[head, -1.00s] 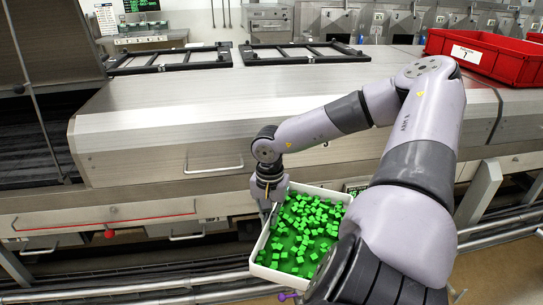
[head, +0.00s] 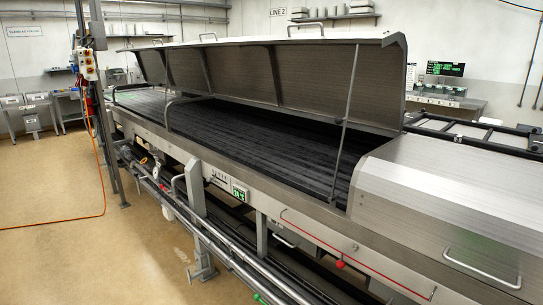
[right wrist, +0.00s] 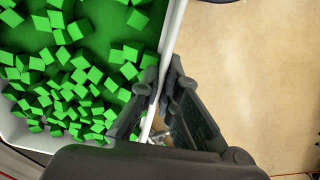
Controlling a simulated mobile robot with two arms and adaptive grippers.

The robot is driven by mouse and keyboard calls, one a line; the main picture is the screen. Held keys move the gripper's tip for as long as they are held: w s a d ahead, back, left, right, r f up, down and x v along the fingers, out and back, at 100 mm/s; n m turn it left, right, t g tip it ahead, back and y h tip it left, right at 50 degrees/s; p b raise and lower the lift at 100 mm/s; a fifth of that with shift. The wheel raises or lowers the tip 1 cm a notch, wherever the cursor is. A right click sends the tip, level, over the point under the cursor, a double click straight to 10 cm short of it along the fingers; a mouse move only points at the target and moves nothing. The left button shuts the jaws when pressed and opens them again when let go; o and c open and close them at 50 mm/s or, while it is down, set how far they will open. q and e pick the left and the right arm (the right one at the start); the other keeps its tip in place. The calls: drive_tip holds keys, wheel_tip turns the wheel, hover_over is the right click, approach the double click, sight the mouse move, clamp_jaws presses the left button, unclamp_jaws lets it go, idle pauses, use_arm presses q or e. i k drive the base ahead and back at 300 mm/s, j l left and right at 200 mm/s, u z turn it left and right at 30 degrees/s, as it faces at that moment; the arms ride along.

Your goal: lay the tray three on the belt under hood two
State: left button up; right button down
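In the right wrist view, a white-rimmed tray (right wrist: 172,35) holds many loose green cubes (right wrist: 75,80). My right gripper (right wrist: 164,75) has its dark fingers on either side of the tray's rim and is shut on it. The tray is not in the head view. In the head view, a long hood (head: 240,68) stands raised over a dark belt (head: 270,130), and the belt under it looks bare. A shut metal hood (head: 440,190) with a handle is at the right. I read no number on either hood. My left gripper is in no view.
A thin prop rod (head: 347,110) stands at the raised hood's near right end. Rails (head: 235,258) and a lower panel with a red knob (head: 340,264) run along the machine's front. The floor at left (head: 60,220) is mostly clear, with an orange cable. Tan floor also shows beside the tray.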

sight(272, 155)
drive_tip(key=i+j+z, duration=0.2)
drive_tip(key=z, duration=0.2)
drive_tip(key=i+j+z, duration=0.2)
drive_tip(key=z, duration=0.15)
drive_tip(key=i+j, duration=0.15)
drive_tip(key=j, duration=0.2)
drive_tip(key=i+j+z, duration=0.15)
drive_tip(key=j, duration=0.2)
drive_tip(key=i+j, duration=0.15)
drive_tip(key=j, duration=0.2)
drive_tip(key=i+j+z, duration=0.1)
drive_tip(key=j, duration=0.25)
drive_tip(key=i+j+z, duration=0.1)
drive_tip(key=j, duration=0.25)
drive_tip(key=i+j, duration=0.15)
drive_tip(key=j, duration=0.25)
drive_tip(key=z, duration=0.05)
